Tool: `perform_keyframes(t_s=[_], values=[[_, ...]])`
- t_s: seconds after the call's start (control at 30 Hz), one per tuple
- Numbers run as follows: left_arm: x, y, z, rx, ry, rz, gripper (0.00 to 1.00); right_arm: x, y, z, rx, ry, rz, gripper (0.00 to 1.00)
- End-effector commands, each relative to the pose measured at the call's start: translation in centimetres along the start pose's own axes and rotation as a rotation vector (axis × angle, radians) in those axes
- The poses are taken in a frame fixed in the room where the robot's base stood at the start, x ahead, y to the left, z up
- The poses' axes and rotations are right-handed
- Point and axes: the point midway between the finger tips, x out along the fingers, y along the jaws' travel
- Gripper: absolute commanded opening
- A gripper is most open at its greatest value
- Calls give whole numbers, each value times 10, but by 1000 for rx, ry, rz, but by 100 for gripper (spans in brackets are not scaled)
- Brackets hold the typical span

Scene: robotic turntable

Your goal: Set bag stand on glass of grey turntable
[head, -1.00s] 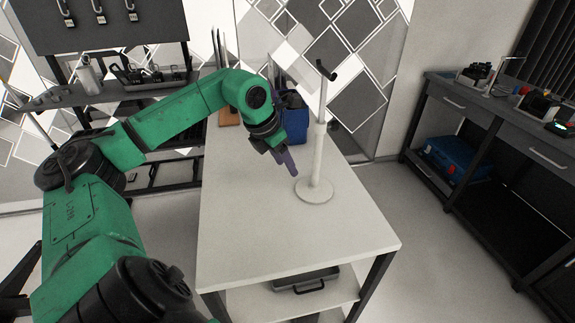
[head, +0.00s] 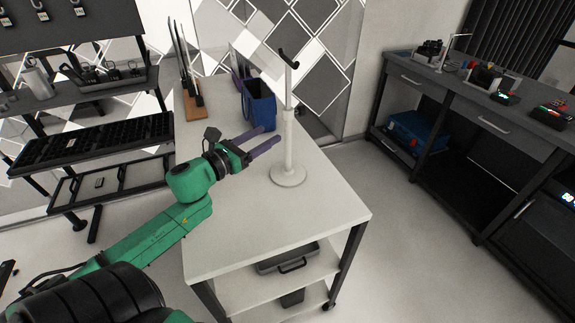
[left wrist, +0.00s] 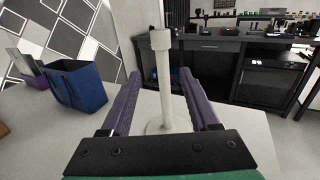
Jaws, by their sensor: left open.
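The white bag stand (head: 288,135) stands upright on the white table, with a round base and a black hook at the top. It also shows in the left wrist view (left wrist: 162,85), where its post rises between and beyond the two purple fingers. My left gripper (head: 268,140) is open, its fingers pointing at the post from the left, a little above the tabletop. In the left wrist view the open left gripper (left wrist: 168,95) holds nothing; I cannot tell whether the post is between the fingertips. My right gripper and the grey turntable are not in view.
A blue bag (head: 258,104) and a wooden block with upright tools (head: 196,108) stand at the table's back. The white table (head: 235,225) is clear in front. A dark workbench (head: 450,90) stands at the right, black shelving (head: 95,135) at the left.

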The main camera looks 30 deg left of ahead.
Motion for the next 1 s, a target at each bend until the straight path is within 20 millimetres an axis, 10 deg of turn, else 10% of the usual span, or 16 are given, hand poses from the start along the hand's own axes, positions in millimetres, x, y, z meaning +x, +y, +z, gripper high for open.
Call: perform_keyframes(t_s=[0.7,1.0], values=[[110,-4,4,-2,-1,-2,62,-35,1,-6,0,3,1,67],[117,-4,0,1,1,-4,58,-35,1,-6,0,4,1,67]])
